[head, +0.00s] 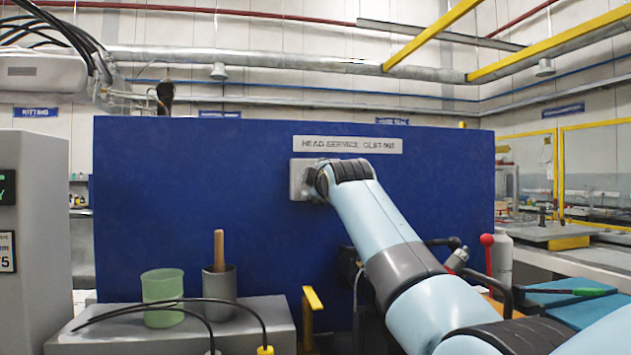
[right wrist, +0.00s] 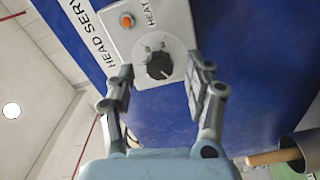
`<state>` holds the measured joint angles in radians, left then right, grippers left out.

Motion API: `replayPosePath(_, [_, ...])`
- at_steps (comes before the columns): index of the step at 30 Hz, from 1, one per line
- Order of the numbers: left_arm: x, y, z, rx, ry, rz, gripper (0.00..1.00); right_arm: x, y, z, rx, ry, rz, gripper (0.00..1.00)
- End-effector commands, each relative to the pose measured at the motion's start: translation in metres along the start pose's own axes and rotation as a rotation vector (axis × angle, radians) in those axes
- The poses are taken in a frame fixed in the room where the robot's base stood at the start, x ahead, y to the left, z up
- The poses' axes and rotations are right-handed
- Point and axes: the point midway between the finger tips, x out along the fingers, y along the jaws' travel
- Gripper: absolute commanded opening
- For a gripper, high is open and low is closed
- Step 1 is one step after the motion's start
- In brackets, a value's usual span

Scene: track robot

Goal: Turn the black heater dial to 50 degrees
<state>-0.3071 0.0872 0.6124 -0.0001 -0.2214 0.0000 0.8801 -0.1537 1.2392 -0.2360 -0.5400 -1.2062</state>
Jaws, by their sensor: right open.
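The black heater dial (right wrist: 160,66) sits on a white control plate (right wrist: 148,28) marked HEAT, with an orange light (right wrist: 127,20) above it. The plate is on the blue panel and also shows in the head view (head: 298,181), mostly behind my arm; the dial is hidden there. My right gripper (right wrist: 160,80) is open, with one finger on each side of the dial and a visible gap to it. The dial's scale numbers are too small to read. In the head view my right arm reaches to the plate and its fingers (head: 318,185) are mostly hidden. My left gripper is not in view.
The tall blue panel (head: 200,220) fills the middle, with a HEAD SERVICE label (head: 347,145) above the plate. A green cup (head: 163,290) and a grey pot (head: 219,285) with a wooden handle stand on a grey block at lower left. A red-knobbed lever (head: 487,240) stands at right.

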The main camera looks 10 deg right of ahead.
Motion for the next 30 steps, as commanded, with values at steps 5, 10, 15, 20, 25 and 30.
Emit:
replayPosePath(5, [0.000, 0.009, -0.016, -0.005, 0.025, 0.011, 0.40, 0.015, 0.000, 0.000, -0.001, 0.000, 0.000, 0.53])
replayPosePath(10, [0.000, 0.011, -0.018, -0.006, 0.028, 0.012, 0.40, 0.019, 0.000, 0.000, 0.000, 0.000, 0.001, 0.53])
replayPosePath(15, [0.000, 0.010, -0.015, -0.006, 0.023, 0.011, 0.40, 0.019, 0.000, 0.000, 0.000, 0.000, 0.000, 0.53])
replayPosePath(20, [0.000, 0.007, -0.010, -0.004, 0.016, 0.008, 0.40, 0.019, 0.000, 0.000, 0.000, 0.000, 0.000, 0.36])
replayPosePath(25, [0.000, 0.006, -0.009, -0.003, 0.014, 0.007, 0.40, 0.019, 0.000, 0.000, 0.001, 0.000, 0.000, 0.14])
replayPosePath(30, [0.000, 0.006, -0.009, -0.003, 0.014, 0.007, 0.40, 0.019, -0.001, 0.000, 0.001, 0.000, -0.001, 0.00])
